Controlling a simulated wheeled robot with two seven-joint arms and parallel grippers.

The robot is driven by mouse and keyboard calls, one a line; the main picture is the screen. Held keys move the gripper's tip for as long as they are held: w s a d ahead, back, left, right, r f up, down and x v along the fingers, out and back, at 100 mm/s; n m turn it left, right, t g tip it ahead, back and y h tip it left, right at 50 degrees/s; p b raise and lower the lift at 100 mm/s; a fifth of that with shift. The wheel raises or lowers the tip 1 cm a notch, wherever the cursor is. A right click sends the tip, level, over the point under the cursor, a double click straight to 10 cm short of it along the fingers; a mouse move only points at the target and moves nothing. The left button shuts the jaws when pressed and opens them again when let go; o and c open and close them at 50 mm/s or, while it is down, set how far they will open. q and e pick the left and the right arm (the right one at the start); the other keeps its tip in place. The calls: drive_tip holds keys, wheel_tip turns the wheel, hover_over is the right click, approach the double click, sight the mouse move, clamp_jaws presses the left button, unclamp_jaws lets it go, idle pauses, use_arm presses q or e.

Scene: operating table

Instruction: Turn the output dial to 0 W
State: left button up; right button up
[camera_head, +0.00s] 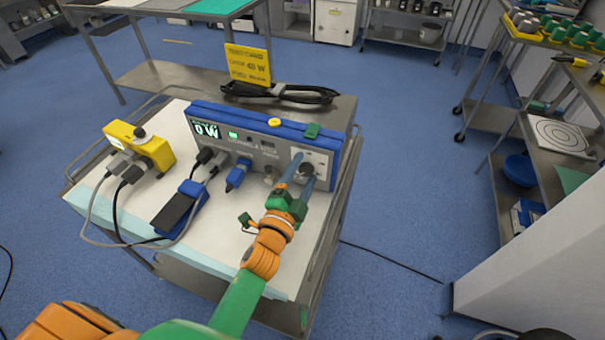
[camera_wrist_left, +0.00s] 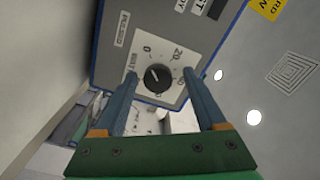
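The blue-framed generator (camera_head: 262,150) stands on the cart, and its green display (camera_head: 207,130) reads "0 W". The black output dial (camera_head: 306,169) is at the right end of its front panel. In the left wrist view the round dial (camera_wrist_left: 157,77) sits on a white scale plate with a "0" and a "20" above it; its pale pointer mark is too small to read surely. My left gripper (camera_head: 294,170) is open in front of the panel. Its two blue fingers (camera_wrist_left: 160,75) are on either side of the dial, with visible gaps. My right gripper is not in view.
A yellow device (camera_head: 139,147) with cables and a blue-black foot pedal (camera_head: 180,208) are on the cart top (camera_head: 118,202). A blue plug (camera_head: 238,174) is in the front panel. A yellow sign (camera_head: 248,65) and a coiled black cable (camera_head: 285,93) are behind the generator.

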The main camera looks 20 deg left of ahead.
use_arm(q)
drive_tip(key=shift+f, duration=0.1)
drive_tip(key=shift+s, duration=0.35)
drive_tip(key=s, duration=0.6)
drive_tip(key=shift+a+f+b, duration=0.1)
drive_tip(key=shift+b, duration=0.3)
drive_tip(key=shift+s, duration=0.25)
